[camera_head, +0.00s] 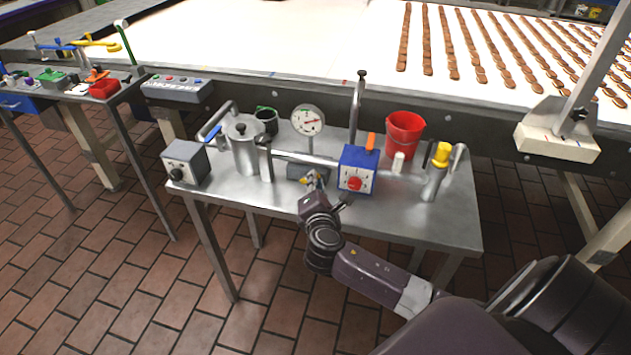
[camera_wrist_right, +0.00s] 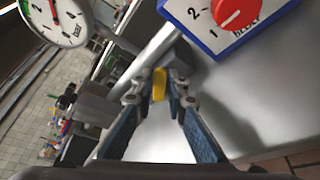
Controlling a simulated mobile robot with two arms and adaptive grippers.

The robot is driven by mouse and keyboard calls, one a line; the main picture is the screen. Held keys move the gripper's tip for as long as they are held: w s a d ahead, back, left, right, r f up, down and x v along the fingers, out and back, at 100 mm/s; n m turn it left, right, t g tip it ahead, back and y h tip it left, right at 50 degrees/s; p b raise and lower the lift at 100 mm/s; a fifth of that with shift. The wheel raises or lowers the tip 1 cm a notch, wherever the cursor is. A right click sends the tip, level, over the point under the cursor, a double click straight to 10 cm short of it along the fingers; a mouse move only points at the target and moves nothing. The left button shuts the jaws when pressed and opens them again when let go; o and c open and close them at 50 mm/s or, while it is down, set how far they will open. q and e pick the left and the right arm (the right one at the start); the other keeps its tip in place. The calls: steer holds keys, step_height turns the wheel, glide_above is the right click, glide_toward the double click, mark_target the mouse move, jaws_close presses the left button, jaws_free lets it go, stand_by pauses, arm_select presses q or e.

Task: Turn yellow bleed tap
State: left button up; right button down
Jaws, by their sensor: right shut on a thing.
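The yellow bleed tap (camera_wrist_right: 160,84) shows in the right wrist view as a small yellow piece between my right fingertips (camera_wrist_right: 159,92), in front of a metal pipe. In the head view my right gripper (camera_head: 314,183) reaches in from the lower right to the pipe at the middle of the metal table. A bit of the tap (camera_head: 304,181) shows at the fingertips, and the rest is hidden by them. My right gripper is shut on the tap. My left gripper is in neither view.
Right of the gripper stands a blue heater box (camera_head: 357,170) with a red knob. A pressure gauge (camera_head: 308,120), a metal pot (camera_head: 245,146), a red bucket (camera_head: 405,130) and a yellow-capped cylinder (camera_head: 437,172) also stand on the table (camera_head: 440,225). A conveyor (camera_head: 250,35) runs behind.

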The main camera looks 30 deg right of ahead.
steer(key=shift+r+p, duration=0.2)
steer(key=shift+p, duration=0.3)
steer(key=n+g+p, duration=0.1)
steer(key=p, duration=0.3)
steer(key=w+a+r+n+p, duration=0.1)
steer(key=n+p, duration=0.1)
steer(key=p, duration=0.2)
steer(key=r+n+g+p, duration=0.1)
steer(key=p, duration=0.3)
steer(key=shift+w+a+g+h, duration=0.2)
steer(key=shift+w+g+h, duration=0.1)
steer(key=shift+h, duration=0.1)
steer(key=shift+w+a+f+n+g+h+p, duration=0.15)
steer(key=shift+w+n+g+h+p, duration=0.1)
steer(key=shift+n+p, duration=0.3)
steer(key=shift+w+a+n+g+h+p, duration=0.15)
steer(key=shift+n+g+p, duration=0.1)
steer(key=shift+n+p, duration=0.25)
steer(key=c, duration=1.9)
jaws_free()
steer(key=shift+c, duration=0.2)
steer(key=v, duration=1.2)
